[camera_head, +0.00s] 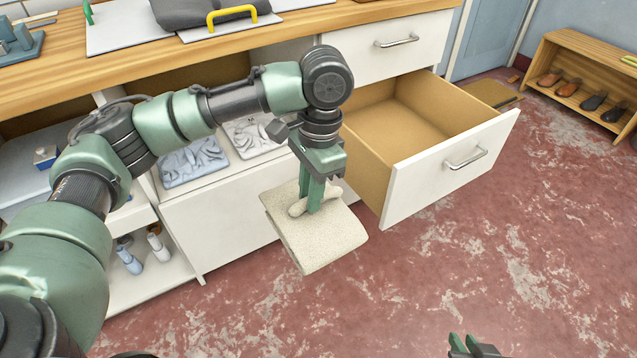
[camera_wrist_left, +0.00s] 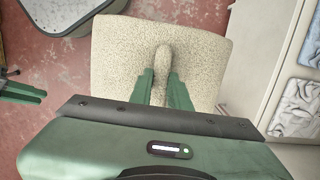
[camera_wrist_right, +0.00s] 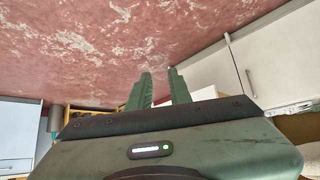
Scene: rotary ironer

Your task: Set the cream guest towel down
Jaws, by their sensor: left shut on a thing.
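The cream guest towel (camera_head: 330,240) is folded into a flat pad and hangs in the air in front of the white cabinet. My left gripper (camera_head: 308,205) points down and is shut on a raised fold in the towel's middle. In the left wrist view the towel (camera_wrist_left: 118,48) spreads out beyond both fingers (camera_wrist_left: 160,85), with the pinched ridge between them. My right gripper (camera_head: 467,346) is low at the bottom edge of the head view, far from the towel. In the right wrist view its fingers (camera_wrist_right: 160,88) stand apart with nothing between them.
An open, empty-looking drawer (camera_head: 450,175) juts out right of the towel. Folded blue cloth (camera_head: 192,162) and whitish cloth (camera_head: 252,136) lie on the cabinet's shelf. Bottles (camera_head: 160,245) stand lower left. The wooden worktop (camera_head: 290,32) runs above. The red floor (camera_head: 400,290) is clear.

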